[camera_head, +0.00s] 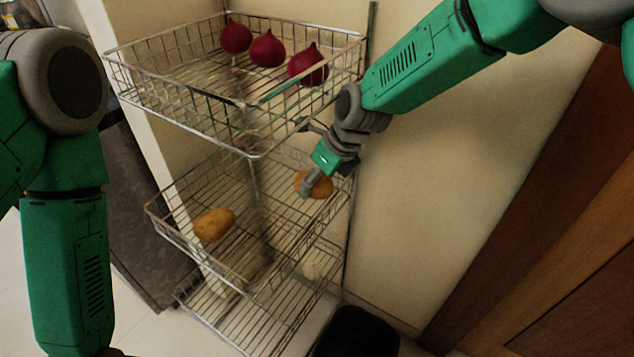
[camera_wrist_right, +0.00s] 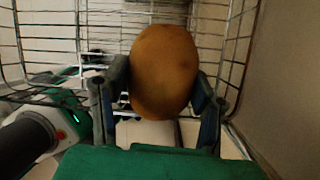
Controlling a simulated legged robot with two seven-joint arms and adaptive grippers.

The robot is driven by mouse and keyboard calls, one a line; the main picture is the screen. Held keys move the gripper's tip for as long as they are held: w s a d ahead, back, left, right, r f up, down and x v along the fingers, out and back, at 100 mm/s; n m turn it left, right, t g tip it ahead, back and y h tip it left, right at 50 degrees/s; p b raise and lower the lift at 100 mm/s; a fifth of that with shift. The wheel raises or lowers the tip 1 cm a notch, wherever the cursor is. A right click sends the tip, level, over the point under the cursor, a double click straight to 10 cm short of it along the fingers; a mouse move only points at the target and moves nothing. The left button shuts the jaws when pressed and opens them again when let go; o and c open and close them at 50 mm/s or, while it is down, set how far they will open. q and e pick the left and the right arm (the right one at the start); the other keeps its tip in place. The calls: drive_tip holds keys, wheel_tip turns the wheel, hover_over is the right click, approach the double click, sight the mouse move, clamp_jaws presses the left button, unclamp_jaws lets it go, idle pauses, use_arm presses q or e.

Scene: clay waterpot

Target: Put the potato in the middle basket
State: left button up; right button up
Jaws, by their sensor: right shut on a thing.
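A brown potato (camera_head: 320,187) is between the fingers of my right gripper (camera_head: 318,180), at the right side of the middle basket (camera_head: 170,226). In the right wrist view the potato (camera_wrist_right: 163,72) fills the space between the two fingers of the gripper (camera_wrist_right: 160,95), which are shut on it, with basket wires around. Another potato (camera_head: 214,224) lies on the left of the middle basket. Whether the held potato touches the basket floor cannot be told. My left arm hangs at the left edge; its gripper is out of view.
The top basket (camera_head: 180,120) holds several dark red beets, such as one at its right (camera_head: 307,65). A lower basket (camera_head: 262,330) sits beneath. A black bin (camera_head: 357,334) stands on the floor at the right. A wall is close to the rack's right side.

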drive_tip(key=shift+a+r, duration=0.1)
drive_tip(key=shift+f, duration=0.25)
drive_tip(key=o, duration=1.3)
drive_tip(key=shift+d, duration=0.4)
drive_tip(key=shift+c, duration=0.2)
drive_tip(key=shift+a, duration=0.15)
